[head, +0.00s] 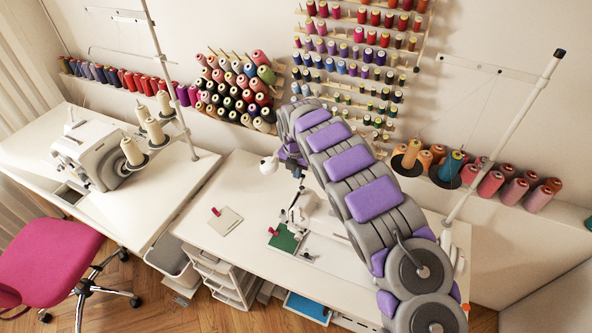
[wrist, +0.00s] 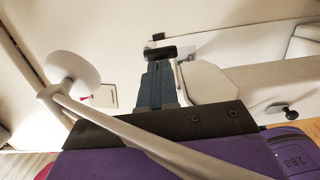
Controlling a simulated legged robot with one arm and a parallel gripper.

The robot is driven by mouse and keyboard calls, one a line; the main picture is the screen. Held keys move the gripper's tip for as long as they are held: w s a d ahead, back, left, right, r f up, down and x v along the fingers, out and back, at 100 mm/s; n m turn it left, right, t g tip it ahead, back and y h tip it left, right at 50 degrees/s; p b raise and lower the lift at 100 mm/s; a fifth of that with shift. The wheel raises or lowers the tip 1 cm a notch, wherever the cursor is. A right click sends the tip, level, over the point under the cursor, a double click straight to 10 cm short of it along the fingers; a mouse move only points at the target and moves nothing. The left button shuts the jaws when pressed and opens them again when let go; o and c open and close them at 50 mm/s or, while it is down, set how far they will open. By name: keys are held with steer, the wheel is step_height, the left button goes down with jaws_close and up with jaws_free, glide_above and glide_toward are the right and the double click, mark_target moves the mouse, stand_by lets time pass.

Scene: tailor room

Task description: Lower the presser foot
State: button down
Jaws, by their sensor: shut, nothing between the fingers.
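The sewing machine (head: 303,205) stands on the white table, partly hidden behind my purple and grey arm. Its presser foot is too small or hidden to make out in the head view. My gripper (wrist: 158,78) shows in the wrist view as dark blue-grey fingers, shut and empty. Its tips are beside a dark bar and a pale rounded part, likely of the sewing machine (wrist: 208,82). I cannot tell whether they touch. In the head view the gripper is small and dark above the table, at the far end of my arm.
A white lamp head (wrist: 72,70) and its arm cross the wrist view close by. Green fabric (head: 285,239) lies in front of the machine. A beige patch (head: 225,222) lies left on the table (head: 232,183). A thread stand (head: 510,135) rises at right.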

steer(key=shift+s+r, duration=0.1)
steer(key=shift+s, duration=0.05)
steer(key=shift+s+a+r+p, duration=0.3)
steer(key=shift+s+p, duration=0.2)
steer(key=shift+p, duration=0.3)
